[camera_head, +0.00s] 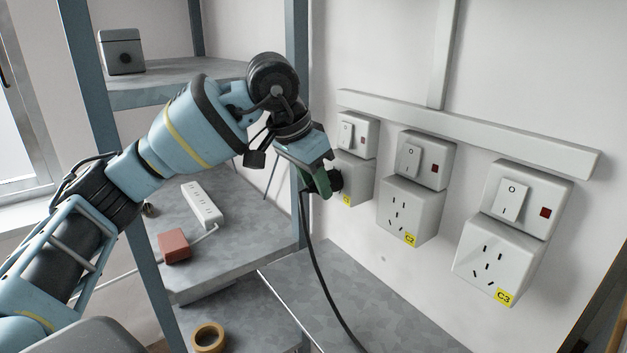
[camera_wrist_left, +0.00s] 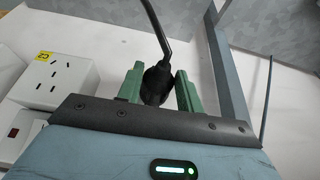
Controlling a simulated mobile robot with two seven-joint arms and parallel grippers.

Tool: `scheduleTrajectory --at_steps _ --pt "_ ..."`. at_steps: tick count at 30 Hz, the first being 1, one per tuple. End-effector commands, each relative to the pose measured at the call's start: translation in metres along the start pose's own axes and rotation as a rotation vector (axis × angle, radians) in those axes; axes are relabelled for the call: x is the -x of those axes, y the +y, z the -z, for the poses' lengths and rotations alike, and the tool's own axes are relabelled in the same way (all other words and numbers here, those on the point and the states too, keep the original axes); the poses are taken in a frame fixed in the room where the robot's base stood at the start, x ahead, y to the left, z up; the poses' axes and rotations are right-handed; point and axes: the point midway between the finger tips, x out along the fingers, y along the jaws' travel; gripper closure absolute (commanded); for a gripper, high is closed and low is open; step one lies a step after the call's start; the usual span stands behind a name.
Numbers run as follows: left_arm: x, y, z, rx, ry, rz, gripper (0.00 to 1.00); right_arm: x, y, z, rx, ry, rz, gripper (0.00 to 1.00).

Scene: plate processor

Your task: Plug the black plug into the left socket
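The left socket is a white wall box (camera_head: 358,182) with a yellow C1 label. Its front is partly hidden by my left gripper (camera_head: 328,183). The black plug (camera_head: 336,181) sits between the green fingers, right at the C1 box's front. I cannot tell whether its pins are in the holes. In the left wrist view the green fingers (camera_wrist_left: 158,90) lie on both sides of the plug (camera_wrist_left: 156,84), gripping it. Its black cable (camera_head: 316,262) hangs down toward the lower surface. My right gripper is in neither view.
Sockets C2 (camera_head: 408,212) and C3 (camera_head: 490,262) are to the right, with switches above. C2 also shows in the left wrist view (camera_wrist_left: 58,75). A shelf post (camera_head: 297,120) stands close to my wrist. The shelf holds a power strip (camera_head: 202,205) and a red-brown block (camera_head: 173,246); yellow tape (camera_head: 208,338) lies below.

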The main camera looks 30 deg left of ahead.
Motion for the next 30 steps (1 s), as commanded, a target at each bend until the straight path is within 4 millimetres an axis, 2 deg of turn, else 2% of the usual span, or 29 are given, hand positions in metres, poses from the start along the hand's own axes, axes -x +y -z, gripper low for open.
scheduleTrajectory --at_steps 1,6,16,30 --pt "0.001 0.0 0.0 0.0 0.001 0.0 0.57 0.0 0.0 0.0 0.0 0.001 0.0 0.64" --pt "0.0 0.0 0.0 0.0 0.001 0.0 0.39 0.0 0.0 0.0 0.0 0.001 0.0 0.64" --pt "0.001 0.0 0.0 0.0 0.0 0.0 0.39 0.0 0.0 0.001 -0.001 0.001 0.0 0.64" --pt "0.068 0.0 0.001 0.001 0.002 0.0 0.39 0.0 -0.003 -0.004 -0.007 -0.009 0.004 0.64"
